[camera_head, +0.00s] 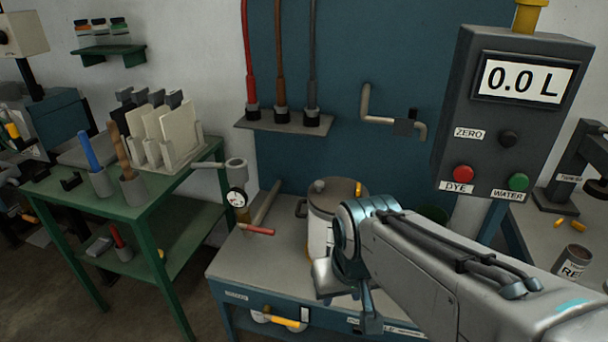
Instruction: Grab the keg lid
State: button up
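The keg (317,235) is a grey and white pot on the low workbench, partly hidden behind my arm. Its grey lid (335,194) sits on top, with a rounded knob at its left and a small yellow piece at its right edge. My arm reaches in from the lower right, and its wrist is in front of the keg's right side. My gripper (366,318) hangs below the wrist, lower than the lid and apart from it. Its fingertips are not clear enough to tell whether it is open or shut.
A pressure gauge fitting (237,197) and a red-handled tool (257,231) are left of the keg. A control box (510,115) reading 0.0 L stands at the right. A green table (150,197) with racks and tools is at the left. A bent pipe (390,121) juts from the back panel.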

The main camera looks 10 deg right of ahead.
aim_at(325, 195)
jog(key=z, duration=0.35)
jog(key=i, duration=0.85)
jog(key=z, duration=0.6)
